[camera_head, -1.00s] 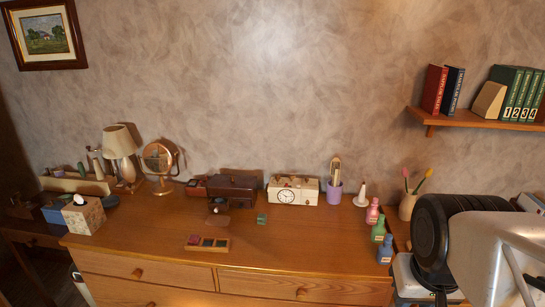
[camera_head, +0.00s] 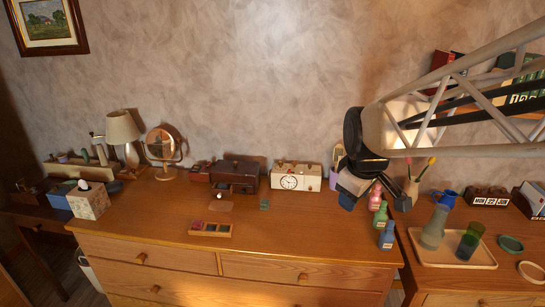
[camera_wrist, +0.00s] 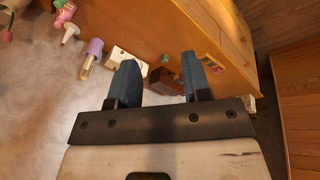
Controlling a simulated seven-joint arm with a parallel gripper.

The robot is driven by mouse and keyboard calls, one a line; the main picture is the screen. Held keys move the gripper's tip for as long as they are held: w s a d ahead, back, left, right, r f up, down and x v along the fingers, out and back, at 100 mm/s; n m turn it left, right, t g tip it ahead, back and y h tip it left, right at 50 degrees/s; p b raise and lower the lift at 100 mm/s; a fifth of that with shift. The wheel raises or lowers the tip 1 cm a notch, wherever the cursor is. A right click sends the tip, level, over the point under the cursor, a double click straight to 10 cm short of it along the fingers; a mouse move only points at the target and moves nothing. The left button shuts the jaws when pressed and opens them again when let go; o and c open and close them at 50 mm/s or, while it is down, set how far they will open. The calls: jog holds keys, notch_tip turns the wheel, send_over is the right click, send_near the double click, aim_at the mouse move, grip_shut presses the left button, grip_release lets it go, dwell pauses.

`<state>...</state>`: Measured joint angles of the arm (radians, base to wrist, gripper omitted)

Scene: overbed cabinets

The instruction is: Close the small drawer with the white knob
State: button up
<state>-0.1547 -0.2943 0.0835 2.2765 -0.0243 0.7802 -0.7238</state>
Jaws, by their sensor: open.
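A dark brown box (camera_head: 237,172) stands at the back of the wooden dresser in the head view. A small drawer (camera_head: 221,205) with a white knob (camera_head: 219,195) sticks out from its front left. The box also shows partly in the wrist view (camera_wrist: 167,82), between my fingers; its drawer is not clear there. My gripper (camera_head: 372,202) hangs to the right of the box, over the dresser's right part, apart from it. In the wrist view my gripper (camera_wrist: 160,72) has its two blue fingers wide apart with nothing held between them.
A white clock (camera_head: 296,177) stands right of the box. A colour palette (camera_head: 211,228) lies in front of the drawer. Green (camera_head: 380,215) and blue (camera_head: 387,236) bottles stand near my gripper. The front middle of the dresser top is clear.

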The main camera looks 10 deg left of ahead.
jog(key=w+a+f+n, duration=0.2)
jog(key=w+a+n, duration=0.5)
jog(key=w, duration=0.5)
jog(key=n+t+y, duration=0.1)
jog(key=n+y, duration=0.1)
jog(key=n, duration=1.6)
send_near(219, 195)
jog(key=shift+f, duration=0.5)
jog(key=shift+w+a+f, duration=0.1)
jog(key=shift+w+f, duration=0.05)
jog(key=shift+f, duration=0.05)
jog(key=shift+x, duration=3.65)
